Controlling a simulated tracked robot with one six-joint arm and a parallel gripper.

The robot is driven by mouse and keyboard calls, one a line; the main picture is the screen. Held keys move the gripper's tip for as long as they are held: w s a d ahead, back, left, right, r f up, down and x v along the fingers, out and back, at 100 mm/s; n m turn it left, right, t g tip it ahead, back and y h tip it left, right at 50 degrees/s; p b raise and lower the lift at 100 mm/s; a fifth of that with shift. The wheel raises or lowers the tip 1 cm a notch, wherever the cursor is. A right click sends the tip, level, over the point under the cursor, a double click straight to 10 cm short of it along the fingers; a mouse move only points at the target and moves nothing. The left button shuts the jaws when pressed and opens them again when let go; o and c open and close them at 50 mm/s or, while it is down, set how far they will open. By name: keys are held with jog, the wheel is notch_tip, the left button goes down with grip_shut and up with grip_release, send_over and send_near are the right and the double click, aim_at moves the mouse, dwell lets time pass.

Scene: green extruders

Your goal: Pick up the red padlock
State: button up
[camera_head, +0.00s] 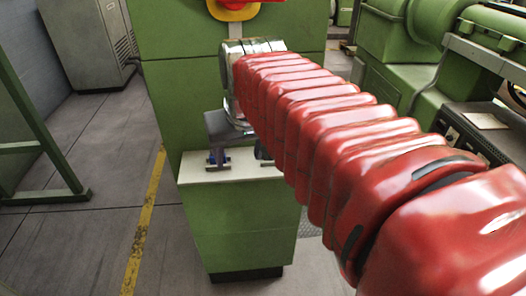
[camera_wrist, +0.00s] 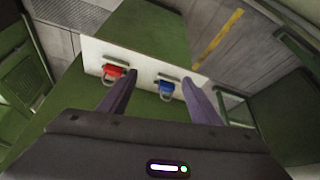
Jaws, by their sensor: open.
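In the wrist view, the red padlock (camera_wrist: 114,71) is at the left on a pale ledge, with its grey shackle showing below the body. A blue padlock (camera_wrist: 166,86) is to its right on the same ledge. My gripper (camera_wrist: 160,76) is open and empty, its two dark fingers reaching toward the ledge. The left fingertip shows just right of the red padlock; the blue padlock appears between the fingers. I cannot tell how far the tips are from the padlocks. In the head view, the blue padlock (camera_head: 213,162) shows under my gripper; I cannot make out the red one.
The pale ledge (camera_head: 200,175) is on a green machine cabinet (camera_head: 245,225). A red and yellow emergency stop (camera_head: 234,10) is above. Green machines (camera_head: 400,40) stand at the right. A green frame (camera_head: 40,145) is at the left. Floor with a yellow line (camera_head: 140,235) is clear at left.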

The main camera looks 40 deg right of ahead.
jog(key=d+r+m+g, duration=0.1)
jog(key=d+r+m, duration=0.1)
jog(key=d, duration=0.9)
jog(key=shift+w+r+m+h, duration=0.15)
jog(key=shift+r+m+h, duration=0.15)
jog(key=shift+r, duration=0.55)
jog(key=shift+f, duration=0.1)
jog(key=x, duration=0.8)
jog(key=shift+w+f, duration=0.15)
jog(key=shift+f, duration=0.05)
jog(key=shift+d, duration=0.1)
jog(key=shift+x, duration=2.55)
jog(key=shift+c, duration=0.6)
jog(key=shift+r, duration=0.1)
jog(key=c, duration=1.1)
